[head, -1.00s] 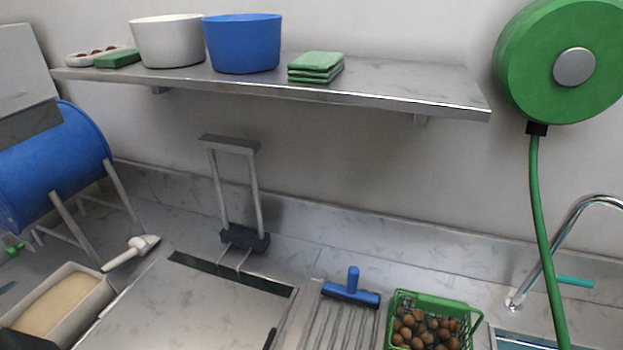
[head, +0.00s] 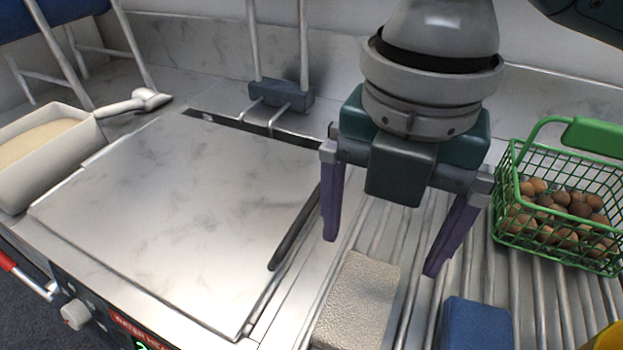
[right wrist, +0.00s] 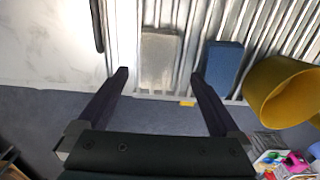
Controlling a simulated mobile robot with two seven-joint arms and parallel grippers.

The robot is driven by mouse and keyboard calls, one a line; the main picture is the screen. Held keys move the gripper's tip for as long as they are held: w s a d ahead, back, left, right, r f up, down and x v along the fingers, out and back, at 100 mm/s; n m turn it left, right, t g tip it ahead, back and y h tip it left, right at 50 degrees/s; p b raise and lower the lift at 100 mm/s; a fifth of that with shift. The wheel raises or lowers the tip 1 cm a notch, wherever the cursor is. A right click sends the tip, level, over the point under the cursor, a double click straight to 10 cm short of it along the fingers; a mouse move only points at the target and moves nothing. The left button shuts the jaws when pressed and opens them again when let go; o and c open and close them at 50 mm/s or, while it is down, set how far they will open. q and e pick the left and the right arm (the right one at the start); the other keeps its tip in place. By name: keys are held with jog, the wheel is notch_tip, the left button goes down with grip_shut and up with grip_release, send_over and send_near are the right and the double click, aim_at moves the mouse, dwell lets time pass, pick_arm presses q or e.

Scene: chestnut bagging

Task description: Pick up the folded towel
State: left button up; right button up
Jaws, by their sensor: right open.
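A pale beige, rough-textured folded towel (head: 358,297) lies on the ribbed metal drainer at the lower middle of the head view. In the right wrist view the towel (right wrist: 160,60) lies ahead, between the lines of the two fingers. My right gripper (head: 381,254) points down above the drainer with its purple fingers spread wide. It is open and empty, over and slightly behind the towel in the head view, apart from it. In the right wrist view the gripper (right wrist: 159,76) shows both fingertips either side of the towel's near end. My left gripper is out of view.
A blue block (head: 476,325) lies right of the towel. A green wire basket of chestnuts (head: 556,215) stands at the right. A flat metal plate (head: 180,210) with a dark handle (head: 293,232) is to the left. A yellow container (right wrist: 283,92) is at the right in the wrist view.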

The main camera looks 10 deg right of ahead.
notch_tip(320, 180, down, 3)
jog(key=shift+s+f, duration=0.1)
jog(key=shift+f, duration=0.1)
notch_tip(320, 180, down, 5)
jog(key=shift+a+f+b, duration=0.1)
jog(key=shift+a+b, duration=0.05)
jog(key=shift+b, duration=0.35)
jog(key=c, duration=1.3)
notch_tip(320, 180, up, 20)
jog(key=p, duration=0.3)
notch_tip(320, 180, up, 7)
jog(key=m+p, duration=0.3)
jog(key=m, duration=1.1)
send_over(365, 288)
jog(key=w+d, duration=0.1)
jog(key=d, duration=0.3)
jog(key=d+r+m+p, duration=0.4)
jog(key=r+m, duration=0.4)
jog(key=m, duration=0.7)
jog(key=s+r+p, duration=0.2)
jog(key=r+p, duration=0.9)
jog(key=p, duration=0.1)
jog(key=s+r+p, duration=0.1)
jog(key=r+p, duration=1.1)
jog(key=s+r+p, duration=0.2)
jog(key=r+p, duration=0.9)
jog(key=p, duration=0.1)
jog(key=shift+s+a+r+p, duration=0.15)
jog(key=shift+s+a+p, duration=0.15)
jog(key=shift+p, duration=0.05)
